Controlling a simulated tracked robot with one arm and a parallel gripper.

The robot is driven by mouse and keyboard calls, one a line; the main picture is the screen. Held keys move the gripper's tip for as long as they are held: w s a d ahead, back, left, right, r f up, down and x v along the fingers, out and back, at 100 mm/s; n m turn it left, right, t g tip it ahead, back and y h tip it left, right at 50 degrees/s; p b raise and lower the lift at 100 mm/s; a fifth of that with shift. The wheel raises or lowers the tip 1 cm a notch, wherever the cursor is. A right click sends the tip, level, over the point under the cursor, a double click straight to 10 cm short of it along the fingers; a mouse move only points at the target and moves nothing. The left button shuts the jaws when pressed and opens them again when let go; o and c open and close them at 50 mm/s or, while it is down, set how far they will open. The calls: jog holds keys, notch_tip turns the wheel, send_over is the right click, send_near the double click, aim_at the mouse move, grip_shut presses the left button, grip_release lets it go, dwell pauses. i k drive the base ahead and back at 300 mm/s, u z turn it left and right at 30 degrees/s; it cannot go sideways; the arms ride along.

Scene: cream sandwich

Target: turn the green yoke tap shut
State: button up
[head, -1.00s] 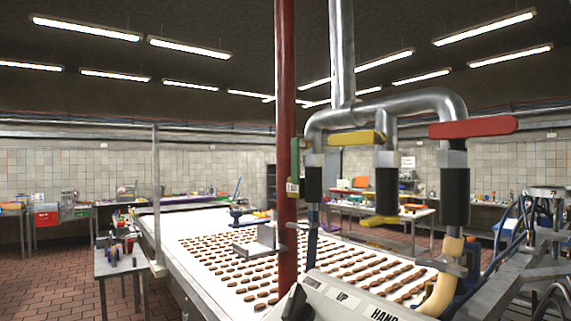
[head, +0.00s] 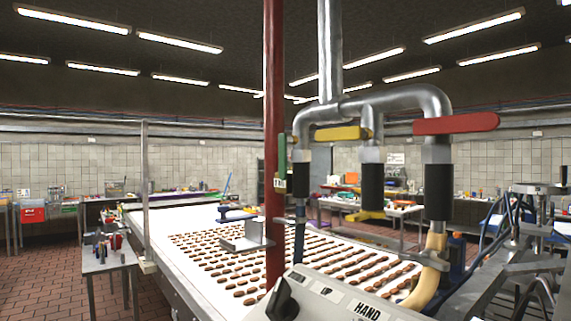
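The green yoke tap (head: 282,152) shows as a narrow upright green handle on the left branch of a grey pipe manifold (head: 380,104). The red post (head: 273,120) stands next to it and may cover part of it. A small white tag (head: 279,183) sits just below the green handle. The middle branch has a yellow handle (head: 337,133) lying level, and the right branch has a red handle (head: 456,123) lying level. Black sleeves hang under the branches. My gripper cannot be made out in the view.
Below the manifold is a control panel (head: 340,300) with a black knob (head: 283,298). A white conveyor (head: 155,218) carries rows of brown biscuits. A cream hose (head: 428,285) curves down at the right, near metal framework (head: 535,235). A small side table (head: 105,262) stands left.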

aim_at(284, 139)
jog(key=z, duration=1.8)
jog(key=k, duration=1.2)
jog(key=u, duration=1.4)
jog(key=i, duration=1.3)
jog(key=z, duration=0.1)
